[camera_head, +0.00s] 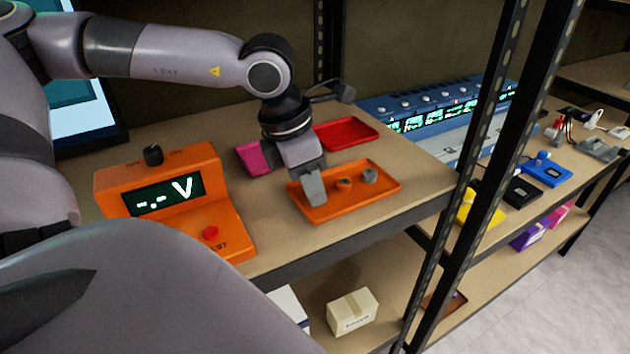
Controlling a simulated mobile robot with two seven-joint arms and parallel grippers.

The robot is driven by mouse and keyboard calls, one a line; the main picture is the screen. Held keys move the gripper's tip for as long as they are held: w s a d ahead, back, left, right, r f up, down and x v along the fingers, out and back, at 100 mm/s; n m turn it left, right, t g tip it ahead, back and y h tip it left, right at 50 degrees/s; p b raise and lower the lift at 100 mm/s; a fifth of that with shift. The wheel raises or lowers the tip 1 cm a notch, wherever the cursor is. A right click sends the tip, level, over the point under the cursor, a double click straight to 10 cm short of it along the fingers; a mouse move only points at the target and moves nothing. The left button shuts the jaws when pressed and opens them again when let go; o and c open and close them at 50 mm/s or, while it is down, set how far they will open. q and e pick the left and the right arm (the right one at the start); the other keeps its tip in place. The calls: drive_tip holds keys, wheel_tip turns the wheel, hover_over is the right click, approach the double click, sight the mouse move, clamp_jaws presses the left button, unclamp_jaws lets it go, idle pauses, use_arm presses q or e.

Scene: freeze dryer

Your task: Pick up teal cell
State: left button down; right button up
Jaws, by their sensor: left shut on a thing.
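My left gripper (313,187) points down at the left part of an orange tray (330,216) on the shelf board. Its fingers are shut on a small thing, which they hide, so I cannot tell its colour. No teal cell shows clearly in this view. An orange round piece (343,184) and a grey round piece (370,175) are in the tray, just right of the fingers. I cannot tell whether the fingertips touch the tray floor. My right gripper is out of view.
A red tray (346,133) and a magenta tray (254,157) lie behind the orange tray. An orange voltage tester (160,195) stands on the left. A blue device with lit displays (437,108) is at the back. Black shelf posts (480,130) rise on the right.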

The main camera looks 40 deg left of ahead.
use_arm(q)
drive_tip(key=shift+r, duration=0.8)
drive_tip(key=shift+d+r+b, duration=0.2)
drive_tip(key=shift+r+b, duration=0.35)
drive_tip(key=shift+r, duration=0.4)
drive_tip(key=s+d+b, duration=0.2)
drive_tip(key=d, duration=0.6)
drive_tip(key=s+d+b, duration=0.2)
drive_tip(key=s+d, duration=0.1)
drive_tip(key=d, duration=0.6)
drive_tip(key=shift+b, duration=0.35)
drive_tip(key=shift+a, duration=0.2)
drive_tip(key=w+a+p, duration=0.1)
drive_tip(key=a, duration=0.4)
drive_tip(key=w+a+p, duration=0.2)
drive_tip(key=a, duration=0.4)
drive_tip(key=w+a+p, duration=0.2)
drive_tip(key=a, duration=0.3)
drive_tip(key=shift+a+r, duration=0.1)
drive_tip(key=shift+a, duration=0.3)
drive_tip(key=shift+a+f, duration=0.15)
drive_tip(key=shift+f, duration=0.55)
